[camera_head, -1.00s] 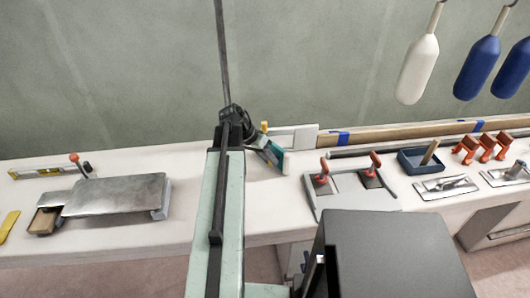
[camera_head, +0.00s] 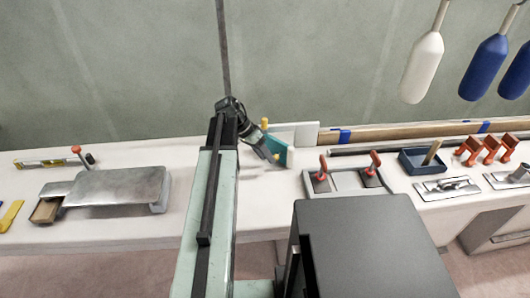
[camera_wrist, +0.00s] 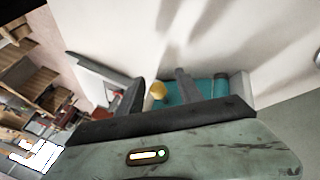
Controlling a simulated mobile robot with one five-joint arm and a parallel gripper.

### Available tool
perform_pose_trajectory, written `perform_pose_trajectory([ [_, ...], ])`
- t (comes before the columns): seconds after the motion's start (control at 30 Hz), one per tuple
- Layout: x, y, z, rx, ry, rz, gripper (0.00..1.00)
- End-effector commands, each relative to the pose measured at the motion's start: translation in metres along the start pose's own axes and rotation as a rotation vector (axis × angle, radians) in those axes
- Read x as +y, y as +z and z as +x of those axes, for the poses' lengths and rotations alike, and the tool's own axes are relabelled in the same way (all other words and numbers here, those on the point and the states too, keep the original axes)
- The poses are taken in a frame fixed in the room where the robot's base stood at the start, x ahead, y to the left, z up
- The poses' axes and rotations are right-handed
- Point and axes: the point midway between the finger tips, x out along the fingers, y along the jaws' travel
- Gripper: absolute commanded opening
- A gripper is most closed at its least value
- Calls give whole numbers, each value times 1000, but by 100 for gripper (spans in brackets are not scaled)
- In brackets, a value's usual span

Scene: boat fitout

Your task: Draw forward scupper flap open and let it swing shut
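A teal flap (camera_head: 281,149) stands at the white upright panel (camera_head: 303,132) toward the back of the bench, and appears angled out from it. A yellow knob (camera_head: 276,157) shows low on its near side. My gripper (camera_head: 271,154) reaches down from the left, beside the flap. In the wrist view my gripper (camera_wrist: 160,82) is open, with a dark finger left and a grey finger right. The yellow knob (camera_wrist: 157,91) shows between them, and the teal flap (camera_wrist: 205,89) lies behind the right finger. I cannot tell whether a finger touches it.
A second yellow piece (camera_head: 265,122) stands at the panel's left end. A metal plate (camera_head: 115,187) is on the bench at left. A board with orange-handled tools (camera_head: 350,181) and a blue tray (camera_head: 420,161) are at right.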

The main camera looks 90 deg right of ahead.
Motion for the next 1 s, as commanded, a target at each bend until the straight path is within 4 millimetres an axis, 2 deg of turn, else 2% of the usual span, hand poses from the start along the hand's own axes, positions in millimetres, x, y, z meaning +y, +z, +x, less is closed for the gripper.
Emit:
perform_pose_trajectory([
  [0.37, 2, -5, -2, -1, 1, 7, 44],
  [0.47, 3, -6, -14, -1, 0, 5, 44],
  [0.7, 4, -7, -62, -1, 0, 4, 44],
  [0.8, 4, -6, -76, -1, 1, 5, 44],
  [1.0, 1, -3, -76, -2, 1, 6, 44],
])
